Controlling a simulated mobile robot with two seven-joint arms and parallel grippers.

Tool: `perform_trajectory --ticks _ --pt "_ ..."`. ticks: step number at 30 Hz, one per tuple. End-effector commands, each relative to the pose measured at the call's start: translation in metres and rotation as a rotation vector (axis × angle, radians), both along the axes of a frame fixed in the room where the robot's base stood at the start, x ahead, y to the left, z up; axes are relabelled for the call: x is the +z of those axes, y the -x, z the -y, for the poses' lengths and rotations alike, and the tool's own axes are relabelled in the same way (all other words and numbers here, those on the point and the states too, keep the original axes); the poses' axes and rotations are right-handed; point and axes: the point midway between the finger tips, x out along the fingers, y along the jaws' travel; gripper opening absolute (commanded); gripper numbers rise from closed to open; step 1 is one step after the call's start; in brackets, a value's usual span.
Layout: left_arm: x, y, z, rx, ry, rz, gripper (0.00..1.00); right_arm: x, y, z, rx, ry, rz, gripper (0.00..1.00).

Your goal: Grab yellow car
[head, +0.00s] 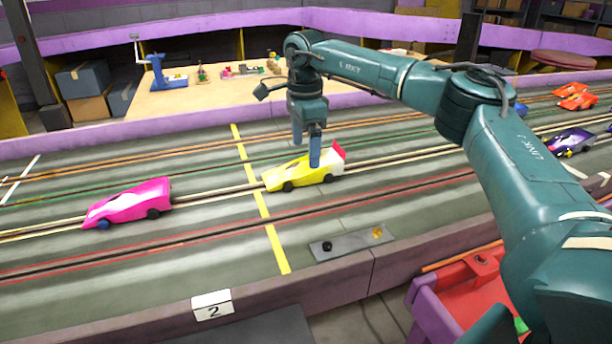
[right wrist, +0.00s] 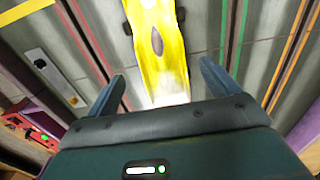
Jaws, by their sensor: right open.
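The yellow car (head: 296,174) stands on the slot track just right of the yellow line, with a red piece at its rear. In the right wrist view the yellow car (right wrist: 158,45) runs up from between the fingertips. My right gripper (head: 308,150) is above the rear part of the car, with its fingers pointing down. In the right wrist view my right gripper (right wrist: 165,78) is open, one finger to each side of the car's near end, and a gap shows on both sides. My left gripper is not in view.
A pink car (head: 130,203) stands on the track at left. A purple car (head: 570,142) and an orange car (head: 575,97) are at far right. A grey control plate (head: 352,243) lies near the front edge. A red bin (head: 455,290) stands at front right.

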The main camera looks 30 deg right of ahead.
Motion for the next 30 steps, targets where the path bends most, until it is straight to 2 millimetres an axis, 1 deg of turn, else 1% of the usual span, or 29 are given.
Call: perform_trajectory --ticks 2,6,10,13,20,30 --pt "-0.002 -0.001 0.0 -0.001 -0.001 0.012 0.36 -0.008 0.0 0.001 0.0 0.0 -0.001 0.87" --pt "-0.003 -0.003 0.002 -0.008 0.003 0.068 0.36 -0.031 -0.001 0.003 -0.001 0.001 -0.002 0.87" --pt "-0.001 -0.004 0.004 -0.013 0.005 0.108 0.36 -0.046 -0.001 0.003 0.0 0.0 0.0 0.87" --pt "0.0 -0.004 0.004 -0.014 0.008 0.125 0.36 -0.052 -0.001 0.003 0.0 -0.001 0.0 0.87" --pt "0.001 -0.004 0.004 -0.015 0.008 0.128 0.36 -0.052 -0.001 0.003 0.0 -0.001 0.001 0.87" --pt "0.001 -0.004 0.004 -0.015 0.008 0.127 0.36 -0.052 -0.001 0.003 0.0 -0.001 0.001 0.6"
